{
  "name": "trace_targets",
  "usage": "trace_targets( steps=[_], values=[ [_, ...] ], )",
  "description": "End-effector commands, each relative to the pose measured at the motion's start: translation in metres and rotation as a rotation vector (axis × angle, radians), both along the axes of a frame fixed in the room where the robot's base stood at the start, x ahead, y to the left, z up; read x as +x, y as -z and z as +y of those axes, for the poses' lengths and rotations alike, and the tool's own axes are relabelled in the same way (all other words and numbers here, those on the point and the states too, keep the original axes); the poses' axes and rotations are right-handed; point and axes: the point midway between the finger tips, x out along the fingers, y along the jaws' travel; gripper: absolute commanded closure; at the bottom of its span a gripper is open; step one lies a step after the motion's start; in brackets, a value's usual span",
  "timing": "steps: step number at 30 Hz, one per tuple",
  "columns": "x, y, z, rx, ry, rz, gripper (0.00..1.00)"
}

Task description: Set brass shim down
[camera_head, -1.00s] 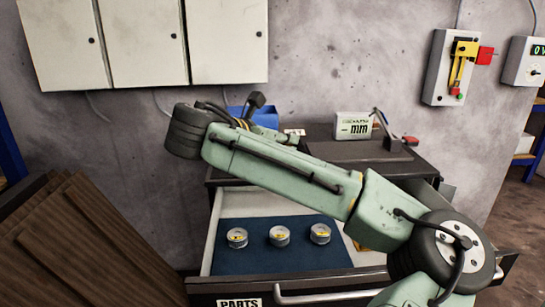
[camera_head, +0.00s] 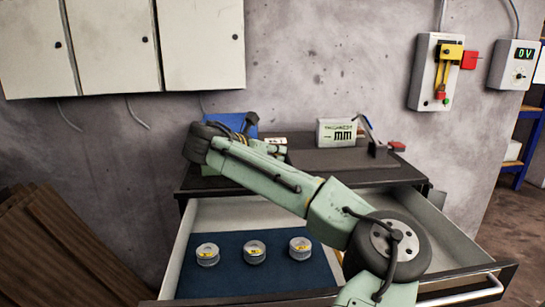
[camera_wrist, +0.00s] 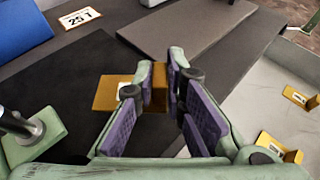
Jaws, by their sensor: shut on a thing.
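In the wrist view, my gripper (camera_wrist: 160,82) has purple-padded fingers shut on a brass shim (camera_wrist: 158,92). The held part stands upright between the fingertips. A flat brass plate with a white label (camera_wrist: 108,93) shows just left of the fingers, over the dark bench top; I cannot tell whether it is part of the same piece, nor whether the shim touches the bench. In the head view, my arm reaches over the open drawer to the bench top (camera_head: 365,177), and the shim cannot be made out.
The open drawer (camera_head: 183,240) holds three silver cans (camera_head: 254,252) on a blue mat. More brass pieces (camera_wrist: 298,97) lie in it. A green block with a metal post (camera_wrist: 35,130), a blue bin (camera_wrist: 22,28), a 25.1 card (camera_wrist: 80,17) and a grey plate (camera_wrist: 185,30) are near the gripper.

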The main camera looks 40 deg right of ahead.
Motion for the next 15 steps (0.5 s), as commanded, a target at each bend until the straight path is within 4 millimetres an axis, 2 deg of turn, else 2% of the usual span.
trace_targets(
  steps=[3,11,15],
  values=[
    [0.016,-0.001,-0.011,-0.002,0.001,-0.001,1.00],
    [0.031,0.003,-0.023,-0.002,0.001,0.000,1.00],
    [0.029,0.027,-0.022,-0.002,-0.001,0.002,1.00]
  ],
)
